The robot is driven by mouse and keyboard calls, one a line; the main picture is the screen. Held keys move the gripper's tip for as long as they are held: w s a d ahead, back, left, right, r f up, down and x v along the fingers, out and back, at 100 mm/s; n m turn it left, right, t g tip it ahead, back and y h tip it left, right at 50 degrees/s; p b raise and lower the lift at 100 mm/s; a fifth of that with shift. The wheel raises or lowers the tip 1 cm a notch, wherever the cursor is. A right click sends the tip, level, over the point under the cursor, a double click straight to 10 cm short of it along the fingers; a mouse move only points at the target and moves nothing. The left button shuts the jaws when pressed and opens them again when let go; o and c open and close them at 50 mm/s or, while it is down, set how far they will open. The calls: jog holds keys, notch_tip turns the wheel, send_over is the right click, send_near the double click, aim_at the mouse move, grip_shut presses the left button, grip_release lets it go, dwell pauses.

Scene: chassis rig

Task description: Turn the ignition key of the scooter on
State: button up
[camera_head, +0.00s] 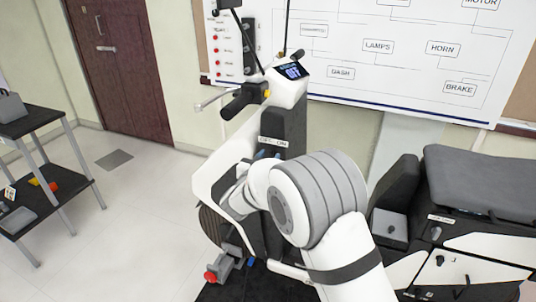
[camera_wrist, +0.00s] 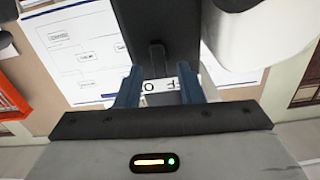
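The white and black scooter stands in the middle of the head view, its front panel (camera_head: 283,125) dark. A white label plate (camera_head: 273,141), seemingly reading OFF and ON, sits on this panel; part of it shows in the wrist view (camera_wrist: 160,85). A dark bar (camera_wrist: 157,56) stands out in front of the black panel in the wrist view; I cannot tell whether it is the ignition key. My gripper (camera_wrist: 160,88) has its two blue fingers apart, one on each side of the label, with nothing visibly clamped. In the head view my arm hides most of the area below the label.
The scooter's handlebar grip (camera_head: 243,101) and lit dash display (camera_head: 290,71) are above the panel. The seat (camera_head: 480,180) is at the right. A wiring board (camera_head: 400,60) hangs behind. A shelf cart (camera_head: 45,175) stands at the left, with clear floor beside it.

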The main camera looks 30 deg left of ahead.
jog(key=shift+w, duration=0.6)
grip_shut()
jog(key=shift+a, duration=0.1)
